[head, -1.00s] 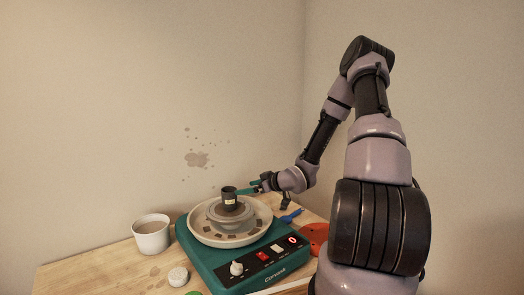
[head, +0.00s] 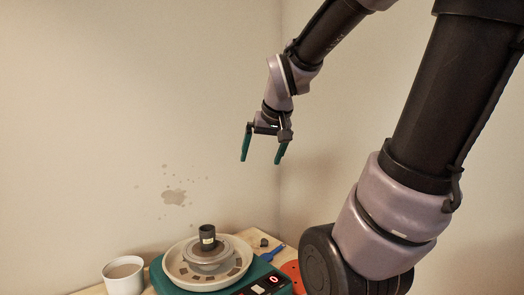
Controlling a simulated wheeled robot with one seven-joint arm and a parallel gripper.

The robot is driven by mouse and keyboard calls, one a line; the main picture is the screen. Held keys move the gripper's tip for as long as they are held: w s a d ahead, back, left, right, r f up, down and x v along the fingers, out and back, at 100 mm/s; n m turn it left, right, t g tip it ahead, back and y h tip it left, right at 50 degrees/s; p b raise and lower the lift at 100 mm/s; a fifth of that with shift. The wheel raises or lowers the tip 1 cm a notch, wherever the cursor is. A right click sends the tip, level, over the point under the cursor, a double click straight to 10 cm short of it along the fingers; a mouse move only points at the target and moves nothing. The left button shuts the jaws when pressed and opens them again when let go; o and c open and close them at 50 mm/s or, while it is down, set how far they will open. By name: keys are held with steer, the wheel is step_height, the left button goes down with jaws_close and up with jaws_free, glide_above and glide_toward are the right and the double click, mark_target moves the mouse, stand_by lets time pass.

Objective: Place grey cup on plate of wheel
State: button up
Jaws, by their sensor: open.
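The small dark grey cup (head: 207,234) stands upright on the round plate (head: 212,257) at the middle of the pottery wheel. The wheel has a pale splash basin (head: 189,284) around the plate and a teal base (head: 160,281). My gripper (head: 261,161) is open and empty. It hangs in the air well above the wheel and to the right of the cup, with its teal fingers spread and pointing down. Nothing touches the cup.
A white cup of brownish liquid (head: 123,277) stands on the wooden table left of the wheel. A blue tool (head: 272,252), a small dark object (head: 264,242) and an orange disc (head: 294,272) lie to the right. The air around my gripper is clear.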

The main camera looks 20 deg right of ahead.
steer(key=s+a+r+m+y, duration=0.1)
steer(key=s+a+r+y, duration=0.1)
steer(key=s, duration=0.5)
steer(key=shift+s+a+r, duration=0.2)
steer(key=shift+s+a, duration=0.2)
steer(key=shift+a, duration=0.3)
